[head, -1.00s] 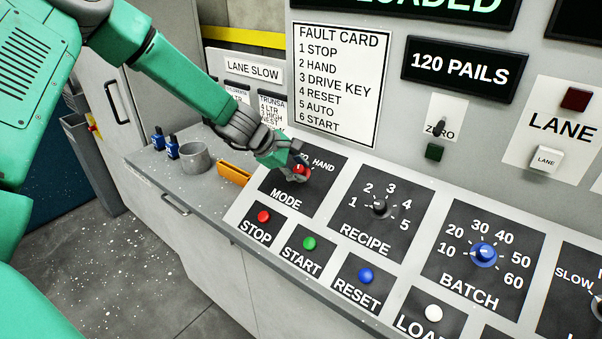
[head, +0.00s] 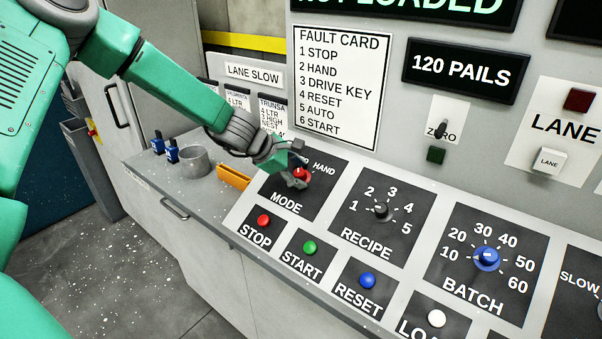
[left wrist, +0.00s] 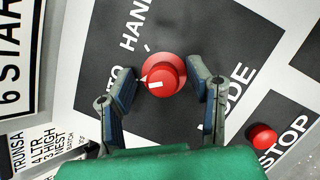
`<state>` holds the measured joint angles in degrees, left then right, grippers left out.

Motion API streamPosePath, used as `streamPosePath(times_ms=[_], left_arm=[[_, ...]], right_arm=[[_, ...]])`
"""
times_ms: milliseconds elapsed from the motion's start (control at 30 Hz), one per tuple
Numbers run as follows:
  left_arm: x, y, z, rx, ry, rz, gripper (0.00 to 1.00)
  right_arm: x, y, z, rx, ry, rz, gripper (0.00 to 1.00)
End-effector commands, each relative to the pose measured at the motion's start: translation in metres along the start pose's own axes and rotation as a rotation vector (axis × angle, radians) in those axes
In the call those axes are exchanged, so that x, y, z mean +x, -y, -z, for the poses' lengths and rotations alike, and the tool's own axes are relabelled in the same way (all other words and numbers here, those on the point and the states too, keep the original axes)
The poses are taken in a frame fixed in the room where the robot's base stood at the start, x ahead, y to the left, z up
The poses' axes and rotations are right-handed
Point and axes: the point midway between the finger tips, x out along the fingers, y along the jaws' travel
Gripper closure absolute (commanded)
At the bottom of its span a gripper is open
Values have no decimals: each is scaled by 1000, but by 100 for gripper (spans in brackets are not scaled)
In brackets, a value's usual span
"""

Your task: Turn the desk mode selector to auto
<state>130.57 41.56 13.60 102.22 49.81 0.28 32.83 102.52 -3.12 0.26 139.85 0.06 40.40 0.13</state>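The mode selector is a red knob (left wrist: 164,74) on a black MODE plate (left wrist: 215,50) in the left wrist view. Its white mark lies toward the left, on the side of the partly covered AUTO label; HAND is above it. In the head view the red knob (head: 303,173) is partly covered by my left gripper (head: 298,178). In the left wrist view the left gripper (left wrist: 161,72) has one finger on each side of the knob. Small gaps seem to show, and firm contact cannot be told. My right gripper is not in view.
The red STOP button (head: 264,220), green START button (head: 309,248) and blue RESET button (head: 367,280) sit just below. The recipe knob (head: 381,211) is to the right. An orange holder (head: 234,176) and a grey cup (head: 195,160) stand on the left of the desk.

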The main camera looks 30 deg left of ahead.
Motion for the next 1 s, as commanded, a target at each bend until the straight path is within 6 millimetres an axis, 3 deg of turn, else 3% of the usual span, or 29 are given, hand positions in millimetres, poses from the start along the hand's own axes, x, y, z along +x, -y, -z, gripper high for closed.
streamPosePath(times_ms=[267,433,800,1000], left_arm=[[0,2,-2,2,4,4,54],[-12,1,-4,5,5,3,54],[-79,-1,-1,4,4,1,54],[-107,-2,2,2,4,3,54]], right_arm=[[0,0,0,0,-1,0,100],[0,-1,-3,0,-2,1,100],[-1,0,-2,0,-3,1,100],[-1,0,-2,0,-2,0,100]])
